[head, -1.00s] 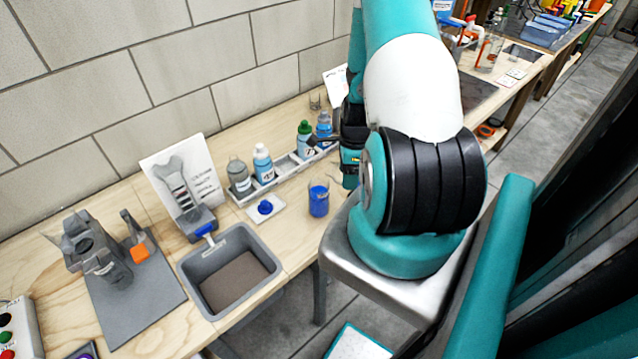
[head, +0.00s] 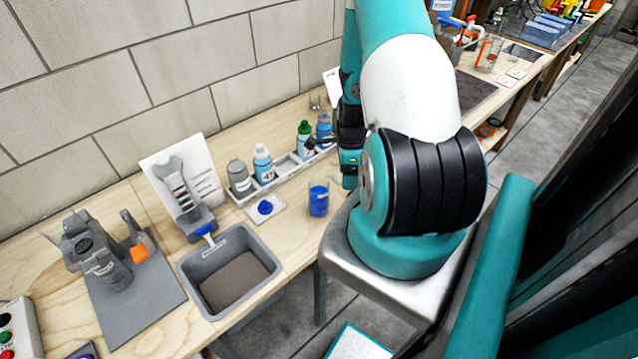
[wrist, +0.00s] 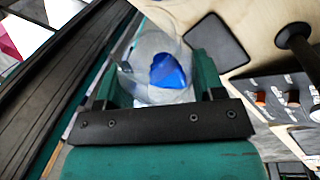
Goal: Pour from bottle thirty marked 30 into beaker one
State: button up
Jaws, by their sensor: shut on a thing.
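My gripper (wrist: 157,80) is shut on a clear vessel (wrist: 147,50) with blue inside it or on it, between the teal fingers in the wrist view.
The grey tray (head: 283,172) holds a grey bottle (head: 239,178), a blue-labelled white-capped bottle (head: 263,165) and a green-capped bottle (head: 305,141). A blue item lies on a white pad (head: 273,203). A grey bin (head: 262,250) sits at the front edge. The wall is close behind.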

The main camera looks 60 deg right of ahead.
jog(key=shift+f+g, duration=0.15)
jog(key=shift+g, duration=0.25)
dwell(0.8)
jog(key=shift+w+a+r+g+h, duration=0.3)
jog(key=shift+w+r+g+h, duration=0.2)
jog(key=shift+g+h, duration=0.25)
dwell(2.0)
jog(key=shift+w+a+r+g+h, duration=0.1)
jog(key=shift+r+g+h, duration=0.5)
jog(key=shift+g, duration=0.55)
dwell(2.7)
